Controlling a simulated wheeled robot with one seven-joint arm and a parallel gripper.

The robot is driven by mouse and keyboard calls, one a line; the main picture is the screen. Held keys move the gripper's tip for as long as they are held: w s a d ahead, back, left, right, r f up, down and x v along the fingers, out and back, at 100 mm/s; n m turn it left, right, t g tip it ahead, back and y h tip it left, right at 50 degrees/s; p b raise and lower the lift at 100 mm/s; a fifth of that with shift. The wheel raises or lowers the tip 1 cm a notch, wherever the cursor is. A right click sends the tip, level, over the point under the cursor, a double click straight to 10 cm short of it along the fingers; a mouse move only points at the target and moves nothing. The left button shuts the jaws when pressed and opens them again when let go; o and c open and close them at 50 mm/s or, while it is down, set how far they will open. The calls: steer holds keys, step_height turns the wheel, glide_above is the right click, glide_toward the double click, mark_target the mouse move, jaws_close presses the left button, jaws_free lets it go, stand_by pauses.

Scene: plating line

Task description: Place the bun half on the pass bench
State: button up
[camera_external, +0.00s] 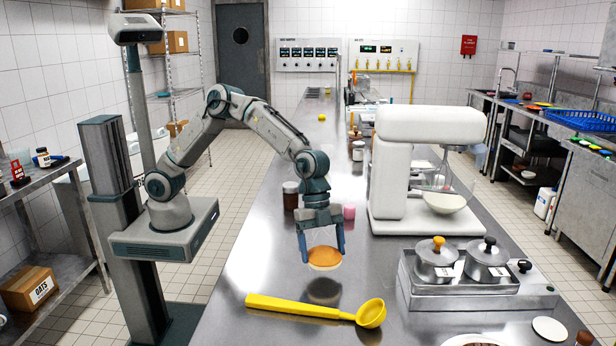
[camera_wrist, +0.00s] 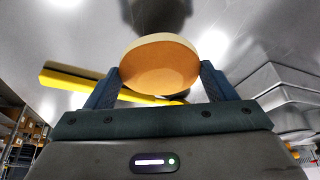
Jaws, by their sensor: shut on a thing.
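The bun half (camera_external: 324,258) is round, orange-brown on top with a pale edge. My gripper (camera_external: 321,250) is shut on it, one finger on each side, and holds it above the steel pass bench (camera_external: 250,262). A dark shadow or reflection lies on the bench below it. In the wrist view the bun half (camera_wrist: 160,66) sits between the two blue fingers of my gripper (camera_wrist: 160,88). The bench surface (camera_wrist: 235,25) behind it is out of contact with the bun as far as the outside view shows.
A yellow ladle (camera_external: 315,310) lies on the bench just in front of the bun. A pot stand (camera_external: 475,297) with two lidded pots is at right, a white mixer (camera_external: 420,170) behind it. A dark jar (camera_external: 290,196) and pink item (camera_external: 349,212) stand behind the gripper.

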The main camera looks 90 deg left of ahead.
mark_target(322, 261)
steer(key=shift+f, duration=2)
steer(key=shift+f, duration=0.15)
steer(key=o, duration=0.9)
steer(key=shift+o, duration=0.2)
